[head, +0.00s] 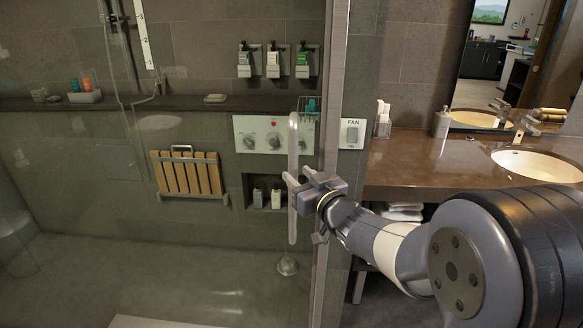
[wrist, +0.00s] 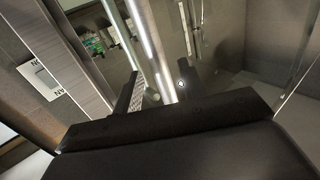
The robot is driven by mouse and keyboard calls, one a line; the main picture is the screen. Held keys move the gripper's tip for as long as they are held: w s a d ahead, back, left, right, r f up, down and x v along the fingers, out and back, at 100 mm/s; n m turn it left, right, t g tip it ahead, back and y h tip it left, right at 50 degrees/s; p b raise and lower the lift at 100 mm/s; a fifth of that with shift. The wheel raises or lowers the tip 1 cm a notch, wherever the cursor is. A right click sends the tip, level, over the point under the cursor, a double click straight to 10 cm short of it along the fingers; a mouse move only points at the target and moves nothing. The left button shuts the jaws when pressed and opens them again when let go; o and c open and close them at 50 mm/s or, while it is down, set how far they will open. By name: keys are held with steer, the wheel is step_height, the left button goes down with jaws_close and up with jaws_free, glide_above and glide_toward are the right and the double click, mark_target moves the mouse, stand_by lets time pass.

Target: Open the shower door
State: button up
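The shower door (head: 230,215) is a clear glass panel on the left of the head view, next to a tall metal post (head: 331,150). It looks shut, though its edge is hard to make out. Its handle (head: 293,140) is a vertical, rounded metal bar. My gripper (head: 289,182) is at the lower half of the handle, reaching in from the right. In the wrist view, my gripper (wrist: 157,84) has its fingers apart, with the bright handle bar (wrist: 151,50) running between them. I see gaps beside the bar, and contact is not clear.
A vanity counter (head: 430,160) with a basin (head: 540,165) stands right of the post, near my arm. A fan switch (head: 352,133) is on the wall. Behind the glass are a wooden fold-down seat (head: 188,175), a control panel (head: 262,134) and open shower floor (head: 150,270).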

mark_target(295, 171)
steer(key=shift+p+x, duration=0.3)
steer(key=shift+x, duration=1.7)
steer(key=shift+d, duration=0.1)
jaws_close()
